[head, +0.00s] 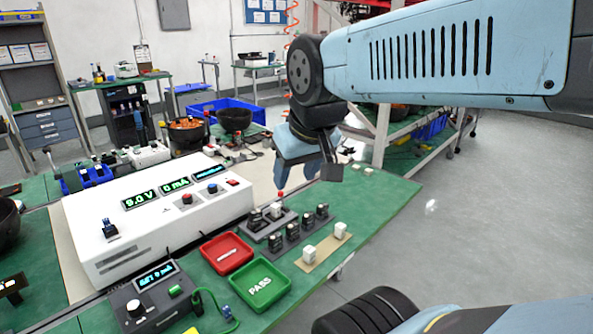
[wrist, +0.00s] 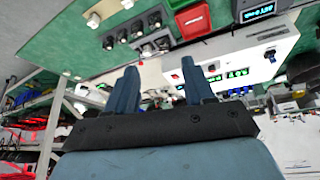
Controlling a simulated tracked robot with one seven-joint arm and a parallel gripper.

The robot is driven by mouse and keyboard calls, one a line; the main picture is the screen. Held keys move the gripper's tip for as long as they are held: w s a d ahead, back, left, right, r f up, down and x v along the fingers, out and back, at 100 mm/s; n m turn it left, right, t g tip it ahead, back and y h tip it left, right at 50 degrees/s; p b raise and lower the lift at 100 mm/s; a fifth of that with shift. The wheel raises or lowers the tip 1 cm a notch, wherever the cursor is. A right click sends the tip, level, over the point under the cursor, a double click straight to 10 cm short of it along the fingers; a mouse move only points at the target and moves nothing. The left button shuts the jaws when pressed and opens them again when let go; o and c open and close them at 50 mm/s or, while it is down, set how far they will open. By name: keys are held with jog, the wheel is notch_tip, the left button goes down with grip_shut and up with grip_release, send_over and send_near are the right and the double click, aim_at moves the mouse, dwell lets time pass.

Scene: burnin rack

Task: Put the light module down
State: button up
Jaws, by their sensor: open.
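My gripper (head: 307,178) is open and hangs above the green bench, beyond the module strips. In the wrist view its two fingers (wrist: 160,84) stand apart with nothing between them. Two light, whitish modules stand upright on a tan strip: a nearer one (head: 309,254) and a farther one (head: 340,230). A small grey fixture (head: 268,225) with a red-knobbed lever holds a dark block and a pale block (head: 276,211). I cannot tell which light module the task means.
Several dark modules (head: 292,231) stand on a dark strip beside the tan strip (head: 323,254). A red tray (head: 227,255) and a green PASS tray (head: 262,286) lie nearer. A white instrument box (head: 160,215) with displays stands left. Bare green bench (head: 385,200) lies to the right.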

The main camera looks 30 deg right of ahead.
jog(key=n+g+h, duration=0.4)
jog(key=n, duration=1.7)
send_over(253, 212)
jog(key=s+a, duration=0.2)
jog(key=a, duration=0.3)
notch_tip(253, 212, down, 16)
jog(key=x, duration=1.4)
jog(key=shift+w+d, duration=0.2)
grip_shut()
